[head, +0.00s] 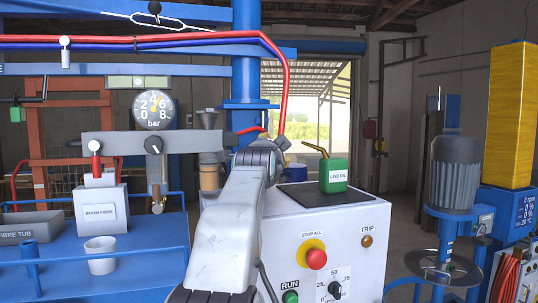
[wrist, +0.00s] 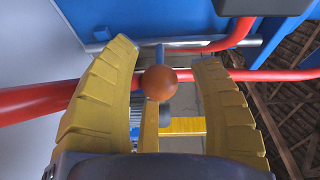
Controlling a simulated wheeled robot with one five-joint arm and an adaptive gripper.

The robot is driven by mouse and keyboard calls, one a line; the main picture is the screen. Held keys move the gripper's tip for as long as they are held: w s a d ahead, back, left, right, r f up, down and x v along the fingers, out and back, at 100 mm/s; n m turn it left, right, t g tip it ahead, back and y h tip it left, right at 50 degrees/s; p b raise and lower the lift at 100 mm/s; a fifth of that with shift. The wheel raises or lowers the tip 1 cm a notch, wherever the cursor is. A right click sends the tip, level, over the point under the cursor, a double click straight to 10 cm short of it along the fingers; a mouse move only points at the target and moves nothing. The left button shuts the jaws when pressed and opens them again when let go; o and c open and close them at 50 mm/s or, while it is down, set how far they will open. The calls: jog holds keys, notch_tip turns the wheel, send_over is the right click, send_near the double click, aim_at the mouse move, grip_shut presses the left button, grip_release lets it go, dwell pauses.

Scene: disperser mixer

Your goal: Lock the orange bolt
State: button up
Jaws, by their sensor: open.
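In the wrist view my gripper (wrist: 165,54) is open, with its two yellow ribbed fingers spread apart. An orange-brown ball knob (wrist: 160,83) shows between the fingers, with a visible gap on each side. It looks like the orange bolt's handle. How far the knob lies from the fingers in depth I cannot tell. In the head view my white arm rises in the middle and hides the gripper; I cannot make out the orange bolt there.
Red pipes (wrist: 40,99) run close by my fingers in the wrist view. In the head view a control box (head: 345,235) with a green oil can (head: 334,176) stands right of my arm. A blue bench (head: 140,235) with a white cup (head: 101,256) is at left.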

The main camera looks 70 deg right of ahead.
grip_shut()
dwell(0.4)
jog(key=shift+r, duration=0.15)
jog(key=shift+a+r, duration=0.1)
jog(key=shift+r, duration=1.7)
jog(key=c, duration=0.5)
grip_release()
jog(key=shift+c, duration=0.2)
jog(key=o, duration=0.5)
jog(key=shift+o, duration=0.2)
jog(key=shift+f, duration=0.2)
